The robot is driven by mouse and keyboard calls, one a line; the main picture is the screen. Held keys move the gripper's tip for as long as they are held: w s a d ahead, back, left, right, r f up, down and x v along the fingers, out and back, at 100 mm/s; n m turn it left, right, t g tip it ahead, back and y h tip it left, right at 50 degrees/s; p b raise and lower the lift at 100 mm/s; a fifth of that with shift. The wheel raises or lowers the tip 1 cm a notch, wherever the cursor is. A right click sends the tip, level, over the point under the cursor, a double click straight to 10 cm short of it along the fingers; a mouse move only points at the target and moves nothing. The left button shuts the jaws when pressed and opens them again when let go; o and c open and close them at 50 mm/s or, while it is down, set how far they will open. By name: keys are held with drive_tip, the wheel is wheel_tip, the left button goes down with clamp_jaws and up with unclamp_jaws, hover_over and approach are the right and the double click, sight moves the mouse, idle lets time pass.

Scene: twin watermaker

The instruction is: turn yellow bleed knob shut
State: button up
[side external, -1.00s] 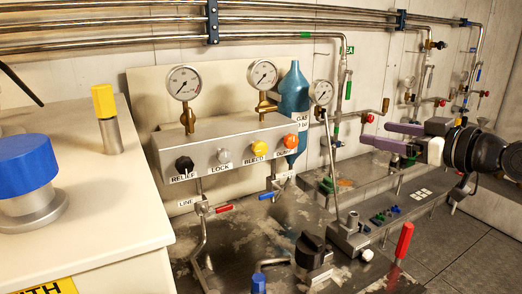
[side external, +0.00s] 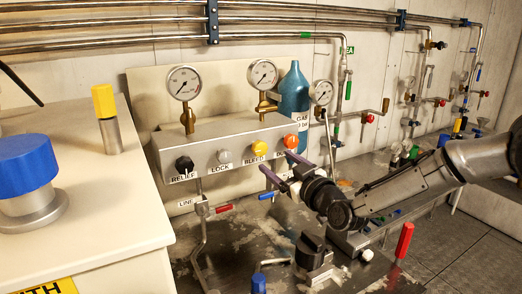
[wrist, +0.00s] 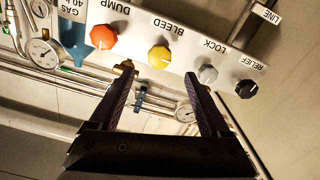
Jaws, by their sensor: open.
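The yellow bleed knob (side external: 259,149) is on the front of the grey panel box, between the grey lock knob and the orange dump knob. It also shows in the wrist view (wrist: 159,57), upside down, beyond my fingers and near the gap between them. My gripper (side external: 275,178) is just in front of the panel, below and to the right of the bleed knob. In the wrist view my gripper (wrist: 160,82) has its two purple-grey fingers wide apart with nothing between them. I see no contact with the knob.
The orange dump knob (side external: 290,141), grey lock knob (side external: 224,156) and black relief knob (side external: 184,165) sit in the same row. A red-handled valve (side external: 224,208) is below. A blue bottle (side external: 294,95) and gauges stand above. A black knob (side external: 311,246) rises from the bench.

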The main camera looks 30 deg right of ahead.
sight(262, 150)
drive_tip(key=w, duration=0.9)
drive_tip(key=shift+w, duration=0.2)
clamp_jaws()
